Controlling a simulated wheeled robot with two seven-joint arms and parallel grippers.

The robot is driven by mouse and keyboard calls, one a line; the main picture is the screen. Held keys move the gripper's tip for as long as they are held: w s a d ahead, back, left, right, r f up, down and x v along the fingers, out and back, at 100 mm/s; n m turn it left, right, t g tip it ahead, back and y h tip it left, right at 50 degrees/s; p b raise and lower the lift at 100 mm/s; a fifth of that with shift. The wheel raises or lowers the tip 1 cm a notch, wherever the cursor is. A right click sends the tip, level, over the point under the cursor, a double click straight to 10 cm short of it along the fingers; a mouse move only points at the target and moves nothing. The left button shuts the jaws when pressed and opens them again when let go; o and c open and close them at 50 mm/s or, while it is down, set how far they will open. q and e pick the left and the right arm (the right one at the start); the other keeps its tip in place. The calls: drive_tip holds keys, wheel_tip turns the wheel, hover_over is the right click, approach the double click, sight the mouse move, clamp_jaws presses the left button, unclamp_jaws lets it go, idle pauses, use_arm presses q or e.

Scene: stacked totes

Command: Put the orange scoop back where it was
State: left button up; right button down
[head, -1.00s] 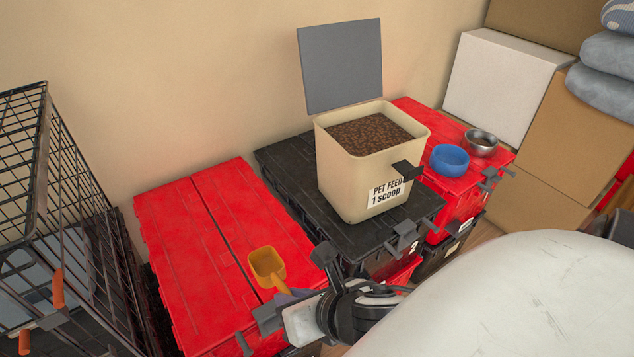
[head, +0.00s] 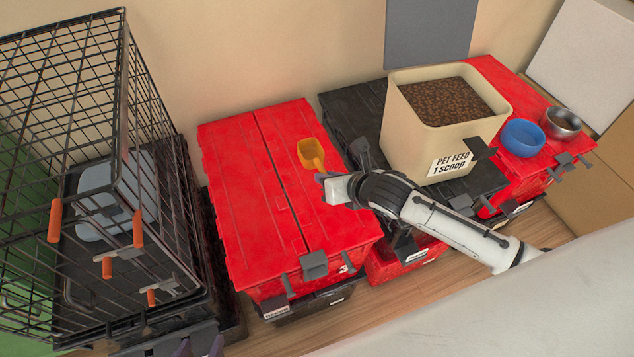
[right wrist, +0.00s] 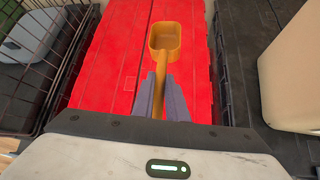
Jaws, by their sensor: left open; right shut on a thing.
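The orange scoop (head: 311,153) is held by its handle in my right gripper (head: 324,177), which is shut on it. Its bowl shows over the right part of the left red tote lid (head: 245,190); whether it touches the lid, I cannot tell. In the right wrist view the scoop (right wrist: 179,42) points away from the fingers (right wrist: 160,98), with its empty bowl facing up. The beige feed bin (head: 408,130), labelled "PET FEED 1 scoop", stands on the black tote (head: 352,107), full of brown kibble. My left gripper (head: 203,347) is open and empty at the bottom edge, partly cut off.
A wire cage (head: 90,150) with orange-tipped latches stands at the left. The left red lid is otherwise bare.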

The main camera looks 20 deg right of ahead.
wheel_tip(320, 180, down, 5)
drive_tip(key=shift+r+b, duration=0.1)
drive_tip(key=shift+b, duration=0.25)
wheel_tip(320, 180, down, 4)
drive_tip(key=shift+f+b, duration=0.2)
drive_tip(key=shift+b, duration=0.15)
drive_tip(key=c, duration=1.8)
unclamp_jaws()
drive_tip(key=shift+o, duration=0.2)
drive_tip(key=shift+r, duration=0.1)
